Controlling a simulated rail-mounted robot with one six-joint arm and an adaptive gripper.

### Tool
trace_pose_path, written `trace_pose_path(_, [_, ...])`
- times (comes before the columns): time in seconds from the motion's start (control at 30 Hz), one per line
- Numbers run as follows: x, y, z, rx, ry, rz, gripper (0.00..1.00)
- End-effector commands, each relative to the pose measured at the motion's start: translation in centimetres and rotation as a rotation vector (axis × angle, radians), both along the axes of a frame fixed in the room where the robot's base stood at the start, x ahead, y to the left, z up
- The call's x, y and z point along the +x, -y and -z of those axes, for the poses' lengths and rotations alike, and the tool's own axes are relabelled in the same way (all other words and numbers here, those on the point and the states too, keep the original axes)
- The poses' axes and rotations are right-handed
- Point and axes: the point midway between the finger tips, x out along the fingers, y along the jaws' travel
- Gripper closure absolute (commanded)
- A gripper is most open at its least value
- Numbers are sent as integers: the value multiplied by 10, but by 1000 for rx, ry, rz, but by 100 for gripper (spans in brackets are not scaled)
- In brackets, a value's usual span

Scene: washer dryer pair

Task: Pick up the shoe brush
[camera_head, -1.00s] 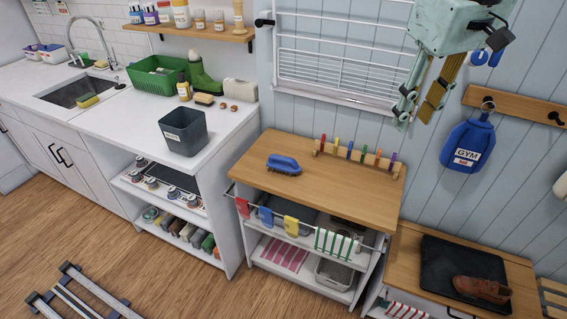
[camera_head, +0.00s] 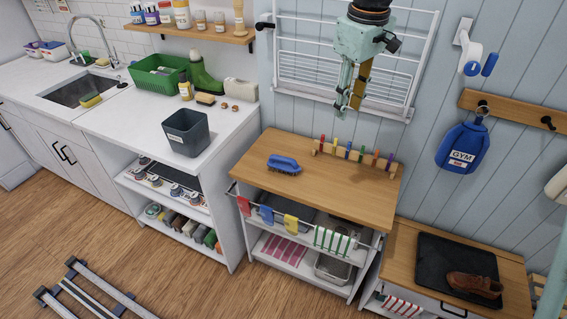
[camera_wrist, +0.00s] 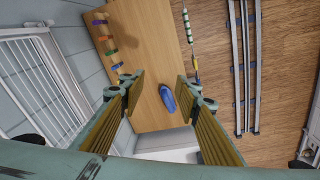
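The blue shoe brush (camera_head: 283,164) lies on the wooden top of the middle cabinet (camera_head: 330,195), left of the peg rack. It also shows in the wrist view (camera_wrist: 168,98), beyond and between my fingers. My gripper (camera_head: 349,101) hangs in the air above the back right part of this top, higher than the brush and to its right. In the wrist view my gripper (camera_wrist: 158,85) has its two fingers wide apart with nothing between them.
A wooden rack with coloured pegs (camera_head: 354,155) stands along the back of the top. A rail with hung cloths (camera_head: 290,222) runs along its front. A drying rack (camera_head: 300,55) is on the wall behind. A grey bin (camera_head: 187,133) stands on the left counter.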

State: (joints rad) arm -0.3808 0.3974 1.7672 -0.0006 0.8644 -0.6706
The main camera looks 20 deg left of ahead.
Motion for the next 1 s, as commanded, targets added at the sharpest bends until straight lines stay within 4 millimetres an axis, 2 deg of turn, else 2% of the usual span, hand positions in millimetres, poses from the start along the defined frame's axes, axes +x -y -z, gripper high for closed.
trace_pose_path(0.5, [48, -84, 62, -28, -36, -198, 70])
trace_pose_path(1.0, [73, -164, 139, -53, -71, -388, 70])
